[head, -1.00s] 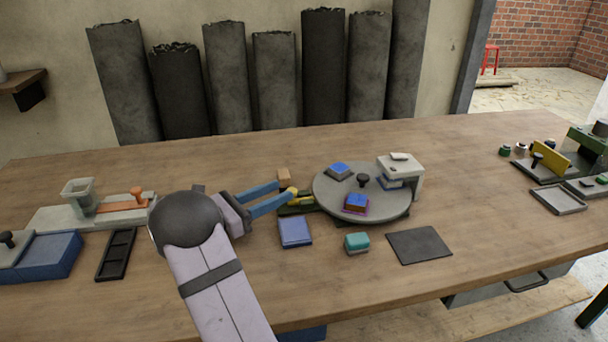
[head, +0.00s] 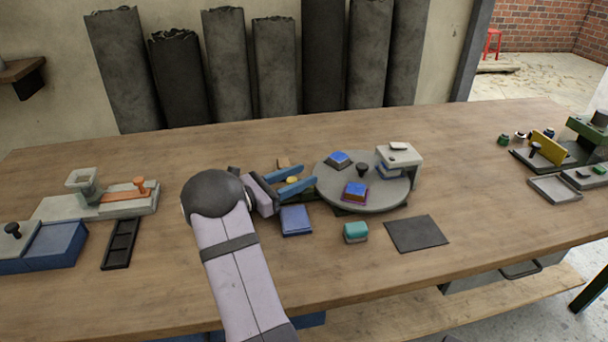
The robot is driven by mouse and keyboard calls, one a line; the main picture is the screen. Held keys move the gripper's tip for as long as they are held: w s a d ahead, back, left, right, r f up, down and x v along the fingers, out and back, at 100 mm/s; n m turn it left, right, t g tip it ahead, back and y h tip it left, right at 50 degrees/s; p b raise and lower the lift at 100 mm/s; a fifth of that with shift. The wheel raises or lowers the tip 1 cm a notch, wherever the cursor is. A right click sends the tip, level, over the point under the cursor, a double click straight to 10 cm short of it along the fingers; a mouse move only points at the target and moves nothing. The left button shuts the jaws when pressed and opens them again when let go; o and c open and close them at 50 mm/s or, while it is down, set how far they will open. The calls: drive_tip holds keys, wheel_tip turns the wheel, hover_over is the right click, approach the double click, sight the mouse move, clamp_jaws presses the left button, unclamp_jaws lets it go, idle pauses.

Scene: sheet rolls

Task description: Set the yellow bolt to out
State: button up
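The yellow bolt (head: 292,180) shows as a small yellow knob just left of the grey round turntable (head: 334,200). My gripper (head: 308,174) reaches in from the left with its two blue fingers apart. The fingers lie on either side of the yellow knob, with their tips past it, close to the turntable's left edge. I cannot tell whether either finger touches the knob. The fingers hide most of the bolt's dark green base, so the bolt's position along it cannot be read.
Blue and purple blocks (head: 354,192) sit on the turntable, under and beside a grey bridge (head: 400,153). A blue block (head: 296,221) lies just below my gripper. A teal block (head: 355,231) and a dark mat (head: 416,234) lie in front. A small tan block (head: 284,162) is behind the fingers.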

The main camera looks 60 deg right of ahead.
drive_tip(key=shift+x, duration=0.8)
drive_tip(key=shift+c, duration=0.4)
clamp_jaws()
drive_tip(key=shift+w+a+p, duration=0.3)
drive_tip(key=shift+w+a, duration=0.85)
drive_tip(key=shift+a, duration=0.05)
drive_tip(key=shift+o, duration=0.4)
unclamp_jaws()
drive_tip(key=shift+a, duration=0.1)
drive_tip(key=shift+v, duration=3.6)
